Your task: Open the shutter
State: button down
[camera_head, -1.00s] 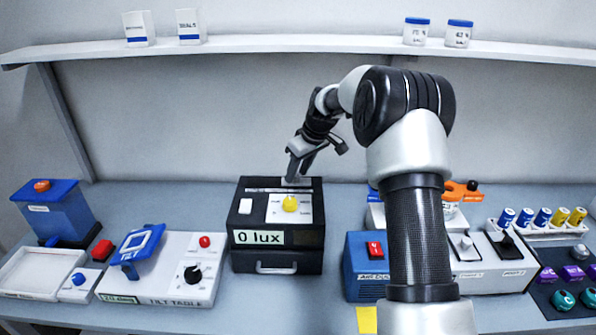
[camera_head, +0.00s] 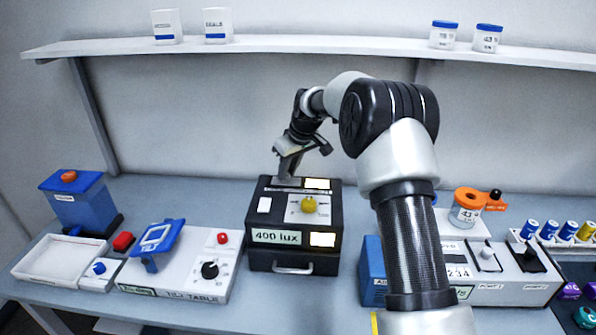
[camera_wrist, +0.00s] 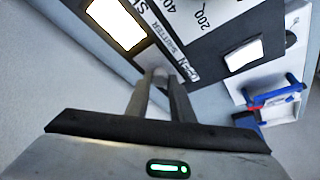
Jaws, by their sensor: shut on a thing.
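The black light box (camera_head: 292,262) stands mid-table in the head view, with its front display (camera_head: 276,237) reading 400 lux. Bright lit windows show on its top (camera_head: 317,184) and its front (camera_head: 322,240). The shutter slide lies along the back of the top, beside lettering that reads SHUTTER and OPEN in the wrist view. My gripper (camera_head: 288,180) reaches down to the back left of the top. In the wrist view my gripper (camera_wrist: 166,78) is shut on the small grey shutter knob (camera_wrist: 160,72), mostly hidden between the fingertips.
On the box top are a yellow dial knob (camera_head: 309,204) and a white button (camera_head: 264,205). The tilt table (camera_head: 197,276) stands to the left. A blue box (camera_head: 373,272), partly behind my arm, stands to the right. A shelf (camera_head: 290,44) runs above.

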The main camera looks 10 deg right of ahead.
jog(key=c, duration=1.6)
grip_release()
jog(key=shift+o, duration=0.2)
jog(key=b+v, duration=0.1)
jog(key=v, duration=1.6)
jog(key=shift+s+d+r, duration=0.15)
jog(key=shift+s+r, duration=0.05)
